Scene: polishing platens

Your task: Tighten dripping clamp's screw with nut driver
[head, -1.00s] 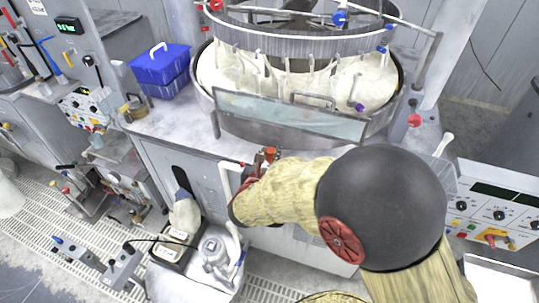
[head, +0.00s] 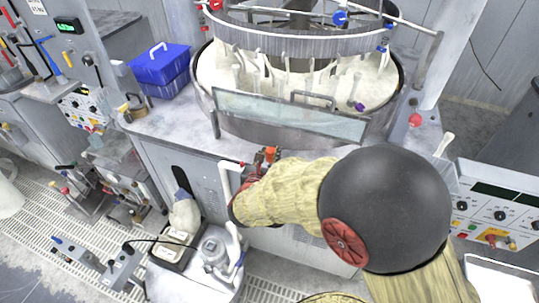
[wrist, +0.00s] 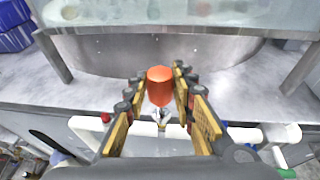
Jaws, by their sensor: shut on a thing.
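My gripper (wrist: 162,108) is shut on the nut driver, whose orange-red handle (wrist: 159,78) stands up between the finger pads. The handle also shows in the head view (head: 270,153), in front of the polishing machine's bench edge. A white pipe (wrist: 100,131) runs crosswise below the fingers in the wrist view. A small bright metal piece (wrist: 162,116) shows under the handle, near the pipe. I cannot tell whether it is the clamp or the driver's shaft. The clamp's screw and any drip are not clearly visible.
The round polishing machine (head: 228,125) with its clear front shield (head: 285,114) stands behind my gripper. A blue box (head: 160,74) sits on the bench at left. A white canister (head: 214,250) stands on the floor unit below. A control panel (head: 500,208) is at right.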

